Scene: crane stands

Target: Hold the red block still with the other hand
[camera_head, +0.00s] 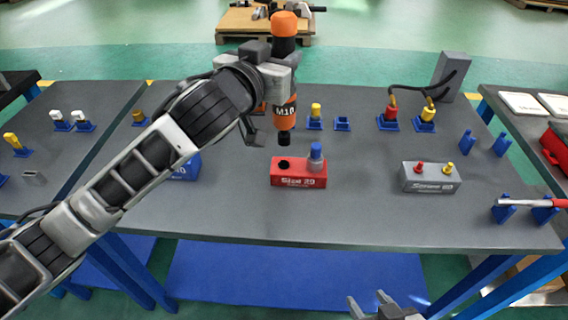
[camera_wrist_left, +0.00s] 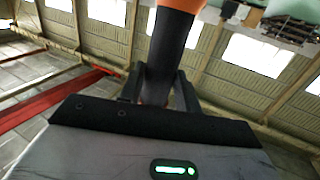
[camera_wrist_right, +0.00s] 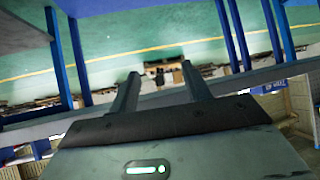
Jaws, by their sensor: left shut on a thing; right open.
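The red block (camera_head: 299,181), marked "Size 20", stands on the grey table. Its left hole is empty and dark; a blue-topped grey peg (camera_head: 316,156) stands in its right hole. My left gripper (camera_head: 279,80) is shut on the orange and black screwdriver-like tool (camera_head: 284,48), marked "M10", held upright with its black tip above and near the block's left hole. The tool also shows in the left wrist view (camera_wrist_left: 173,38). My right gripper (camera_head: 373,306) is open and empty at the bottom edge, in front of the table; its fingers also show in the right wrist view (camera_wrist_right: 160,92).
A grey block (camera_head: 430,178) with a red and a yellow peg stands to the right. A blue block (camera_head: 186,169) is partly behind my left arm. Blue holders (camera_head: 342,124) line the back. The table's front strip (camera_head: 340,220) is clear.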

